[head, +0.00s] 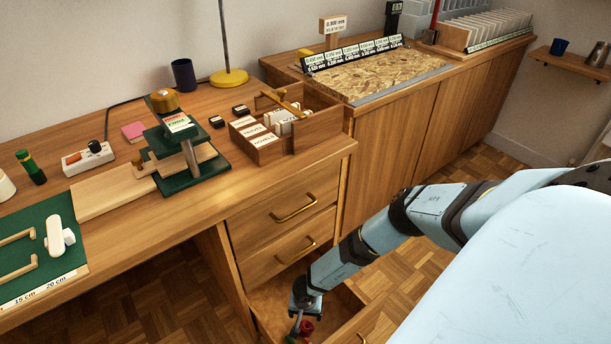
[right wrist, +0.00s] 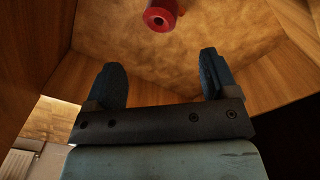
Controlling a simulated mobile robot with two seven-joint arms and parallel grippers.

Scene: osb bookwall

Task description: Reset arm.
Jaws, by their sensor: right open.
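My right arm reaches down from the right in the head view. My right gripper (head: 298,326) is inside the open bottom drawer (head: 268,305) of the desk. In the right wrist view its two dark fingers (right wrist: 160,82) stand wide apart with nothing between them. A red round object (right wrist: 160,14) with a hole in its end lies on the drawer floor beyond the fingertips, apart from them. It also shows beside the gripper in the head view (head: 306,327). My left gripper is not in view.
The drawer's wooden walls (right wrist: 285,78) stand close around the right gripper. Two shut drawers with brass handles (head: 293,208) are above it. The desktop carries a green press (head: 185,150), a wooden box with cards (head: 300,130) and a green mat (head: 40,240). Floor to the right is clear.

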